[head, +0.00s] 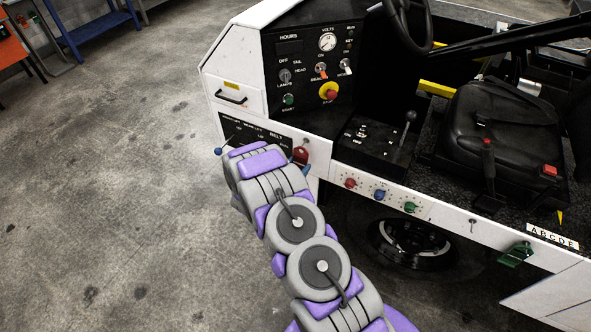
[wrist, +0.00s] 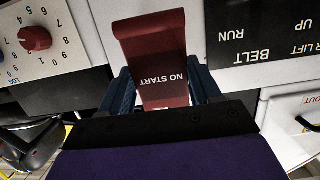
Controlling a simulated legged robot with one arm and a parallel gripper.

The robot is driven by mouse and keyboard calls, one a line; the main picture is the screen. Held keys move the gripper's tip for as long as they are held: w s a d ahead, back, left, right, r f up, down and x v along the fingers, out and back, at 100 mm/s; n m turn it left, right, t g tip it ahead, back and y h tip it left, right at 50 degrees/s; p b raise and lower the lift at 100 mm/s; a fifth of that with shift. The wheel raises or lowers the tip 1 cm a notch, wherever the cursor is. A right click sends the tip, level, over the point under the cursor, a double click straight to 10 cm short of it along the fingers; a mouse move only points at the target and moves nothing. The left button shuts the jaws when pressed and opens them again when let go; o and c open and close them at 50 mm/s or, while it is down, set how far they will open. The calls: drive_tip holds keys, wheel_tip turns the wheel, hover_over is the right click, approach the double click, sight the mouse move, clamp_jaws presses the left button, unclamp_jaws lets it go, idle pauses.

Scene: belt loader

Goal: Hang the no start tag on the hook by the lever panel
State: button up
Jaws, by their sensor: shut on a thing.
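The red no start tag (wrist: 160,60) is between the two blue fingers of my gripper (wrist: 160,85) in the wrist view, its white lettering upside down. The gripper is shut on it. The tag's far end reaches past the fingertips, close to the white body face. In the head view a red patch of the tag (head: 300,155) shows just beyond my arm. The black lever panel (head: 255,132), marked BELT, is left of the tag there; in the wrist view the panel (wrist: 262,40) is right of it.
A blue-knobbed lever (head: 218,151) sticks out at the panel's left. The dash (head: 310,65) with switches and a stop button is above. A red dial (wrist: 36,38) is left in the wrist view. The seat (head: 495,125) is right; open floor (head: 110,200) lies left.

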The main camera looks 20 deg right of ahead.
sight(295, 163)
drive_tip(key=x, duration=0.3)
drive_tip(key=shift+w+d+r+b, duration=0.1)
drive_tip(key=shift+w+r+b, duration=0.1)
drive_tip(key=shift+b, duration=0.1)
drive_tip(key=shift+w+f, duration=0.15)
drive_tip(key=shift+w+a+p, duration=0.25)
drive_tip(key=shift+a+p, duration=0.15)
drive_tip(key=shift+a, duration=0.35)
drive_tip(key=shift+d+f, duration=0.3)
drive_tip(key=shift+d, duration=0.6)
drive_tip(key=shift+a+r, duration=0.1)
drive_tip(key=shift+a, duration=0.3)
drive_tip(key=o, duration=0.8)
drive_tip(key=shift+a, duration=0.3)
drive_tip(key=shift+c, duration=0.2)
drive_tip(key=o, duration=0.3)
drive_tip(key=shift+d, duration=0.2)
drive_tip(key=shift+o, duration=0.3)
drive_tip(key=shift+d, duration=0.35)
drive_tip(key=p+v, duration=0.3)
drive_tip(key=v, duration=1.4)
drive_tip(key=shift+f, duration=0.2)
drive_tip(key=shift+s+a, duration=0.1)
drive_tip(key=shift+a, duration=0.05)
